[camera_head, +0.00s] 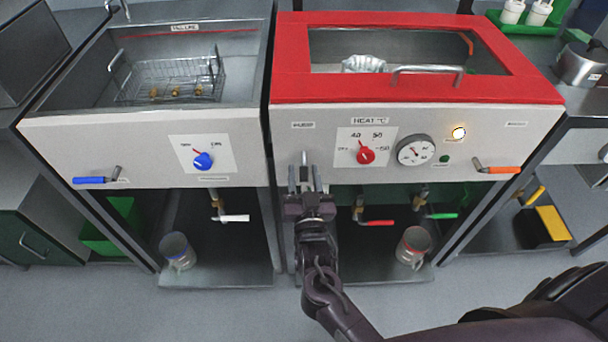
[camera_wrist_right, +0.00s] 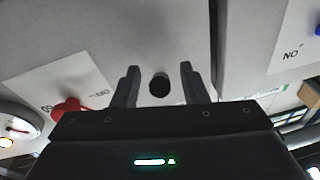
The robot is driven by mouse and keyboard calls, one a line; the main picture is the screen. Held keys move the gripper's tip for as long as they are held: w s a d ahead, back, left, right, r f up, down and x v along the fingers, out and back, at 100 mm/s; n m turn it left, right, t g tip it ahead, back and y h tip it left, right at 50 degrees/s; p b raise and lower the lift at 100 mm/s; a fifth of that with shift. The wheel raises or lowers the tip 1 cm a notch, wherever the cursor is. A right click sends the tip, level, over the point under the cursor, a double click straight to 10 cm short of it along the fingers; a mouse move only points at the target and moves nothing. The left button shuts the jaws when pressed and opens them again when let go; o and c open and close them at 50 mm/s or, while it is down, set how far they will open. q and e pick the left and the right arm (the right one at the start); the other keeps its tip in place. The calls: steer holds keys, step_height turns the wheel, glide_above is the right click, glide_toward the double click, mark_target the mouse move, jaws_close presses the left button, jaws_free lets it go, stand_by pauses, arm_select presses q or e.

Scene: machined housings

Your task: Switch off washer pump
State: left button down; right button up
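The washer with the red-framed lid (camera_head: 400,96) has a pale front panel. Near the panel's left end is a small label (camera_head: 303,125), too small to read surely. My right gripper (camera_head: 304,166) is just below that label, pointing at the panel. In the right wrist view, a round black knob or switch tip (camera_wrist_right: 159,84) shows between the two spread fingers of my right gripper (camera_wrist_right: 158,86), with a gap on each side. The gripper is open and holds nothing. My left gripper is not in view.
The panel also has a red heat dial (camera_head: 365,155), a gauge (camera_head: 416,151) and an orange-handled lever (camera_head: 497,169). Left stands a second washer with a blue dial (camera_head: 203,161) and a blue lever (camera_head: 90,180). Red (camera_head: 378,222) and green (camera_head: 441,215) valve handles sit below.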

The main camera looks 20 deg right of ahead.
mark_target(305, 185)
steer(key=v, duration=0.8)
steer(key=shift+w, duration=0.1)
steer(key=shift+f, duration=0.1)
stand_by(0.3)
